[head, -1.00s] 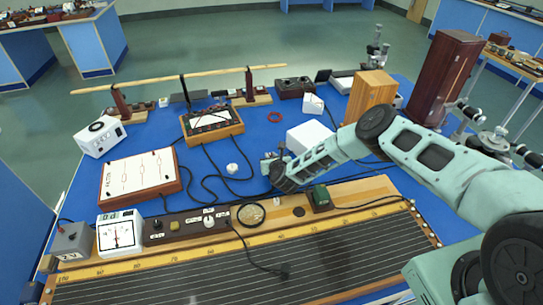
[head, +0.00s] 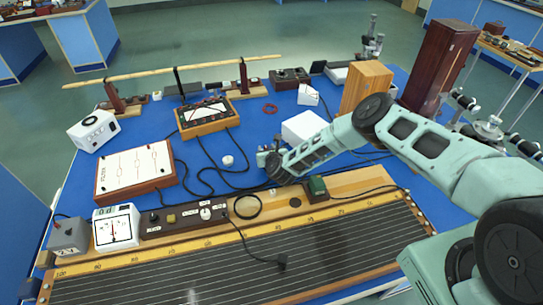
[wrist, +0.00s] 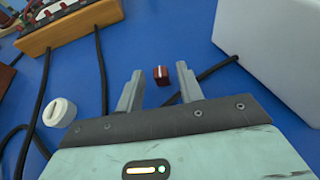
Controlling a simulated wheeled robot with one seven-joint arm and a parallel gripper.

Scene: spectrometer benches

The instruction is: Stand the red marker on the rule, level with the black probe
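A small red marker (wrist: 161,75) lies on the blue table in the wrist view, just ahead of the fingertips and between their lines. I cannot make it out in the head view, where my gripper and wrist cover that area. My gripper (wrist: 160,88) is open and empty, fingers either side of a clear gap. In the head view my gripper (head: 266,158) is low over the table behind the long board. The rule (head: 165,251) is a yellow scale strip along the wired board. The black probe (head: 281,262) rests on the board's wires at its cable's end, in front of the rule.
A white box (head: 305,127) stands right of the gripper; it also shows in the wrist view (wrist: 270,40). A white round knob (wrist: 59,112) and black cables lie at left.

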